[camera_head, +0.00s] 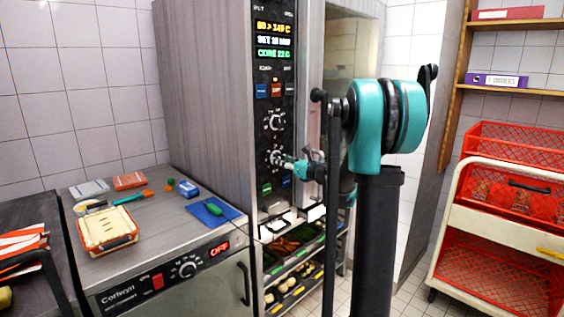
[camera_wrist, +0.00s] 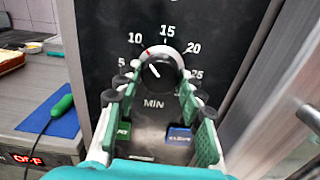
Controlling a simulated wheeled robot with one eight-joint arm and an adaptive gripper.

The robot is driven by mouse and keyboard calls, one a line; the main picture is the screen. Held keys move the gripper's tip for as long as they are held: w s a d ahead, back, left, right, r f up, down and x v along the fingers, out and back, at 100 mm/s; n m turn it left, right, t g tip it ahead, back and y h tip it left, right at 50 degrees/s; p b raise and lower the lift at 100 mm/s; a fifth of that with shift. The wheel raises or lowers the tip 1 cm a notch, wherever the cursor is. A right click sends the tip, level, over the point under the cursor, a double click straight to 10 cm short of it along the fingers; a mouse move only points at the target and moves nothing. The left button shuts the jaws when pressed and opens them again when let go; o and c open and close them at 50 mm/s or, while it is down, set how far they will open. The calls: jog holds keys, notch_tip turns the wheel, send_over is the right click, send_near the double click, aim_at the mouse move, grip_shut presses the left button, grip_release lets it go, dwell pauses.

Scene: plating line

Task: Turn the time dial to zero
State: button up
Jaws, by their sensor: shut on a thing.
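The time dial (camera_wrist: 162,68) is a round knob with a dark face and a pale rim on the black oven panel, marked 5 to 25 and MIN in the wrist view. Its white pointer line slants toward the upper left, and a small red mark shows between 10 and 15. In the head view the time dial (camera_head: 275,156) is the lower of two dials, partly covered by my gripper (camera_head: 287,163). In the wrist view my gripper (camera_wrist: 160,84) has its green fingers on both sides of the dial, shut on it.
A lit display (camera_head: 274,40) above the dials shows a SET line in minutes; its number is blurred. Green and blue buttons (camera_wrist: 180,135) sit below the dial. A counter (camera_head: 165,232) with a blue mat (camera_head: 203,210) is at left. A door handle (camera_head: 332,200) stands at right.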

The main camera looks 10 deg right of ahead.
jog(key=n, duration=1.8)
jog(key=shift+d+r, duration=0.1)
jog(key=shift+n, duration=0.4)
dwell(0.4)
jog(key=o, duration=1.2)
jog(key=shift+c, duration=0.2)
jog(key=shift+d, duration=0.1)
